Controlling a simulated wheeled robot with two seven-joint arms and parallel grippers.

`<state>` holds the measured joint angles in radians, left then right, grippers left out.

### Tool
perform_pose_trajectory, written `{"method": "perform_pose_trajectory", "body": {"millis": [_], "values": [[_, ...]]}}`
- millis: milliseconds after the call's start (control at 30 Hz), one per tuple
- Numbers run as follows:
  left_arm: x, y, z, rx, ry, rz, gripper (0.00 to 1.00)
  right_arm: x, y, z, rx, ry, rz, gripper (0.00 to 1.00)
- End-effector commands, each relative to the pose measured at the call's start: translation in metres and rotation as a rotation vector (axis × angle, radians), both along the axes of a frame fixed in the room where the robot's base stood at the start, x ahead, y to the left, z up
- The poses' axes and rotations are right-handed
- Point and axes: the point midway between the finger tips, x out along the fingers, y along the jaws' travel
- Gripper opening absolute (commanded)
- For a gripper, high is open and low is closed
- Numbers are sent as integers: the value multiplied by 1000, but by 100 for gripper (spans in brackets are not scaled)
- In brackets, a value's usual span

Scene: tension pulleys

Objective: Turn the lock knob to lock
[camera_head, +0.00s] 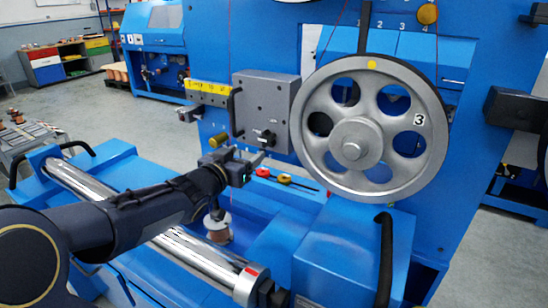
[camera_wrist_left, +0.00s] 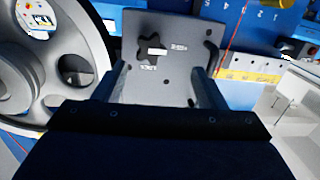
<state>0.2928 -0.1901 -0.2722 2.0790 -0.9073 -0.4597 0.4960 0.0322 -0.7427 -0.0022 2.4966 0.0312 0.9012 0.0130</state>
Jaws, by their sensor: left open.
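The lock knob (camera_head: 266,138) is a small black knob low on the front of a grey box on the blue machine. In the left wrist view the knob (camera_wrist_left: 150,52) looks star-shaped, with small white labels beside it on the grey panel (camera_wrist_left: 180,85). My left gripper (camera_head: 250,160) is open and empty, just in front of and slightly below the knob. Its fingers (camera_wrist_left: 162,88) spread on either side of the panel in the wrist view, and the knob lies between their lines, apart from them. The knob's exact angle is hard to read. My right gripper is not in view.
A large grey spoked wheel (camera_head: 398,150) marked 3 stands right of the grey box (camera_head: 283,88). A black handle (camera_head: 236,110) is on the box's left side. A yellow scale strip (camera_head: 210,88) lies left of it. Red and yellow knobs (camera_head: 284,179) sit below.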

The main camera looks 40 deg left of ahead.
Motion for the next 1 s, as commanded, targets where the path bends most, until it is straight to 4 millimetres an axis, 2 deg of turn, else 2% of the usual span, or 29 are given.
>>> {"method": "perform_pose_trajectory", "body": {"millis": [33,267,700,1000], "values": [[5,4,-5,21,-23,-23,65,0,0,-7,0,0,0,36],[19,5,-1,56,-70,-79,65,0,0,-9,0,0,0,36],[81,11,-1,55,-69,-79,65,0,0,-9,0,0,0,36],[89,12,0,55,-70,-78,65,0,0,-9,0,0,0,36]]}}
